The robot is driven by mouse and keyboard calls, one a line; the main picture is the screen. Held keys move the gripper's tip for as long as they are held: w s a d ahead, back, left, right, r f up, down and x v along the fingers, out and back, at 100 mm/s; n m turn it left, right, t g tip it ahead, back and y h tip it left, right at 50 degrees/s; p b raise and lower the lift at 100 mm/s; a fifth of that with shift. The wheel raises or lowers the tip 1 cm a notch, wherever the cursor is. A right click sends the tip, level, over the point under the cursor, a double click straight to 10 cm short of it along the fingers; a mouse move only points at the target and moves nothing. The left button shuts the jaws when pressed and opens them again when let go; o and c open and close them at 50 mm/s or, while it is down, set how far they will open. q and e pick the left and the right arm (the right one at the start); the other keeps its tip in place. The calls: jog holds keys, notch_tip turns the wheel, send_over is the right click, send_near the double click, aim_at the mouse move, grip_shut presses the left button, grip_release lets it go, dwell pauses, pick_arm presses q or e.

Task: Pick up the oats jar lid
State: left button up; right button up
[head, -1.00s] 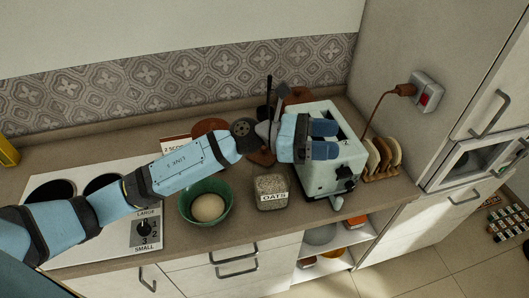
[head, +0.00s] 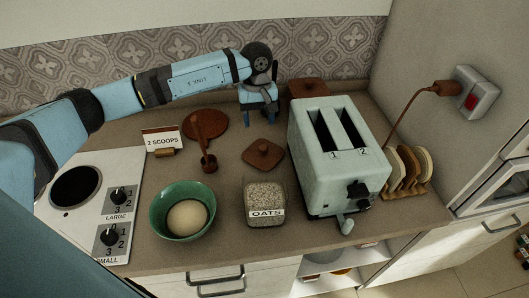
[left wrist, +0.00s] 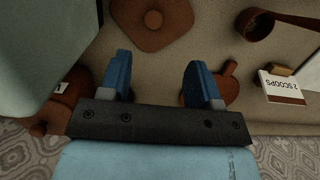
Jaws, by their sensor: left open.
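The oats jar lid (head: 263,154), a brown wooden square with rounded corners and a small knob, lies on the counter behind the glass oats jar (head: 265,205). The jar stands uncovered, with oats inside and an OATS label. My left gripper (head: 260,108) is open and empty at the back of the counter, behind the lid and apart from it. In the left wrist view the lid (left wrist: 152,22) shows beyond the two blue fingertips (left wrist: 158,78), roughly centred between them. My right gripper is not in view.
A pale green toaster (head: 335,150) stands close to the right of the lid. A wooden scoop (head: 205,145), a round brown board (head: 205,127) and a "2 SCOOPS" card (head: 162,139) are to the left. A green bowl (head: 160,212) with dough is at front left.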

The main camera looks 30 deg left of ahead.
aim_at(263, 147)
pick_arm(q)
jog(key=f, duration=0.4)
jog(key=shift+d, duration=0.2)
jog(key=shift+s+d+f+p, duration=0.1)
jog(key=shift+s+f+p, duration=0.05)
jog(key=shift+f+p, duration=0.15)
jog(key=f, duration=0.2)
jog(key=d+f+p, duration=0.1)
jog(key=f, duration=0.1)
jog(key=shift+s+d+f, duration=0.1)
jog(key=shift+s+f, duration=0.1)
jog(key=shift+f, duration=0.15)
jog(key=c, duration=1)
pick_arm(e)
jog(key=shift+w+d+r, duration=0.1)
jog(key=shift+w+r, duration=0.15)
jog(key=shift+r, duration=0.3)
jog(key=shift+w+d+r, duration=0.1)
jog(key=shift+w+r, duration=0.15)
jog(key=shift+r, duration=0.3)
